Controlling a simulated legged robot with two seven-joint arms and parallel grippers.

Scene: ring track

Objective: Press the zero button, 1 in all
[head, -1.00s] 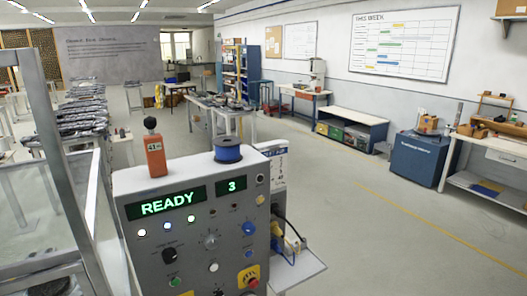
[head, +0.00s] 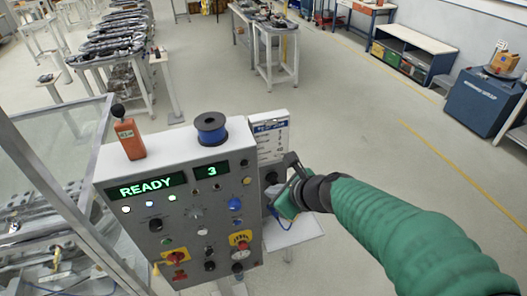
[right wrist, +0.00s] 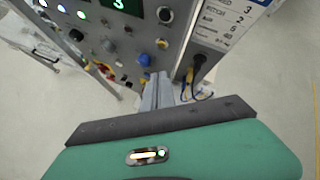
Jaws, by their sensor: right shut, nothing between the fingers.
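The grey control panel (head: 215,220) stands in front of me, its display (head: 146,187) reading READY and a smaller display (head: 212,171) showing 3. Its face carries lamps, knobs and buttons, among them a blue button (head: 235,204), a white button (head: 203,232) and a green button (head: 166,241). I cannot read which is the zero button. My right gripper (head: 272,194) is at the panel's right edge. In the right wrist view its shut, empty fingers (right wrist: 158,88) point at the panel's right part, just below the blue button (right wrist: 145,60). Contact cannot be told. My left gripper is not in view.
An orange handheld device (head: 130,138) and a blue spool (head: 211,128) stand on the panel's top. A printed card (head: 270,135) and a side shelf (head: 300,236) are at its right. A metal frame (head: 62,190) stands at left.

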